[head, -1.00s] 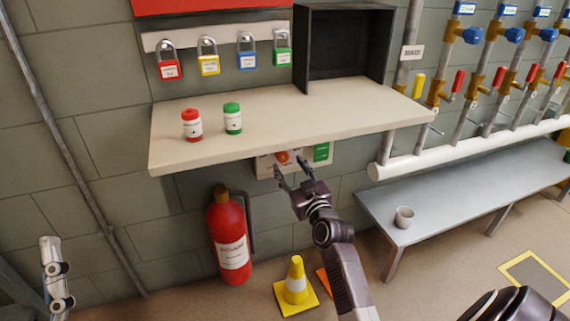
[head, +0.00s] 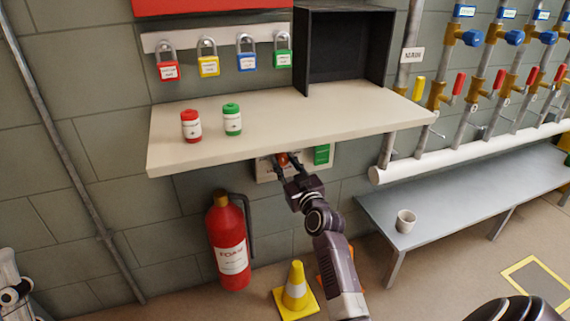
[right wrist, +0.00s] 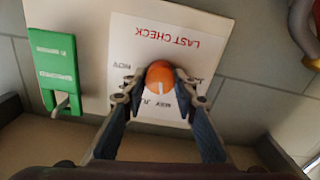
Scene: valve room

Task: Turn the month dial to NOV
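The month dial is an orange knob (right wrist: 160,76) on a white "LAST CHECK" plate (right wrist: 150,45), which appears upside down in the right wrist view. NOV is printed left of the knob; MAY and another label are below it. A pale mark shows on the knob's lower side. My right gripper (right wrist: 160,85) has a finger on each side of the knob, at or very near its surface; firm contact cannot be told. In the head view my right gripper (head: 286,168) reaches the dial below the shelf.
The shelf (head: 270,125) overhangs the dial and holds red and green bottles. A fire extinguisher (head: 229,240), yellow cone (head: 295,288) and bench (head: 450,195) with a cup (head: 405,221) stand below.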

